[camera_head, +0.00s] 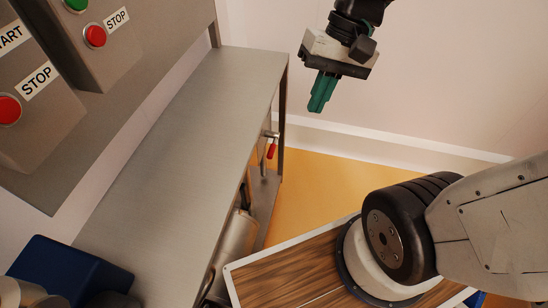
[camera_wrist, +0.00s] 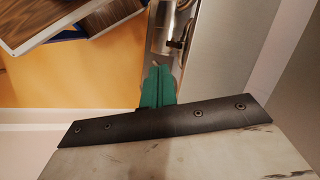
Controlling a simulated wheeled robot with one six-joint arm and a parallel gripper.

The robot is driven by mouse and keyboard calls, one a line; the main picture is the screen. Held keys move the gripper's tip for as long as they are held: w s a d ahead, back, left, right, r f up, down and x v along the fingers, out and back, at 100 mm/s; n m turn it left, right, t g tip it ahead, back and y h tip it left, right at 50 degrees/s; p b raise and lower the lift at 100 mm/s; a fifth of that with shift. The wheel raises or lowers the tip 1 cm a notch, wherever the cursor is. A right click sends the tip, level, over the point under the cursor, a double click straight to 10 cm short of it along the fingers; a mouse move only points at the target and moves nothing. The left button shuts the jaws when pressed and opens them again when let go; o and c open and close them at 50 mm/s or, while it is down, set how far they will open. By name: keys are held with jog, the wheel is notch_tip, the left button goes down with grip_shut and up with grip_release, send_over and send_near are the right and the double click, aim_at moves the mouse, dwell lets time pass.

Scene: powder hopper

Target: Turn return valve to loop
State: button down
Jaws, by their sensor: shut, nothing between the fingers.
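A small valve with a red handle (camera_head: 271,150) shows under the right edge of the steel bench in the head view. The red handle hangs downward from a metal fitting; I cannot read any loop marking. My gripper (camera_head: 318,106) is up and to the right of the valve, apart from it, with its green fingers together and empty. In the wrist view my gripper (camera_wrist: 158,72) points toward the bench side, where a metal cylinder (camera_wrist: 163,28) with a dark fitting shows. The red handle cannot be made out there.
The steel bench (camera_head: 185,135) runs along the left, with its leg beside the valve. Panels with red STOP buttons (camera_head: 95,36) hang above it. A dark blue box (camera_head: 70,272) stands at the bench's near end. Yellow floor (camera_head: 335,185) lies open right of the bench.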

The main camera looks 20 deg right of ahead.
jog(key=w+d+f+m+t+y, duration=0.1)
jog(key=w+f+m+t+y, duration=0.1)
jog(key=w+f+m+y, duration=1.05)
jog(key=w+d+f+m+t+h, duration=0.2)
jog(key=d+f+m, duration=0.1)
jog(key=f, duration=0.8)
jog(key=w+d+f+m+t+h, duration=0.1)
jog(key=d+f+m+t+h, duration=0.15)
jog(key=f, duration=0.75)
jog(key=w+d+f+m+t+h, duration=0.2)
jog(key=d+f+m+h, duration=0.15)
jog(key=f, duration=0.75)
jog(key=s+a+x, duration=0.1)
jog(key=x, duration=0.9)
jog(key=shift+m+y, duration=0.25)
jog(key=shift+m, duration=0.1)
jog(key=shift+w+a+r, duration=0.1)
jog(key=shift+r, duration=0.95)
jog(key=shift+w+a+r, duration=0.1)
jog(key=shift+r, duration=0.9)
jog(key=shift+r, duration=0.8)
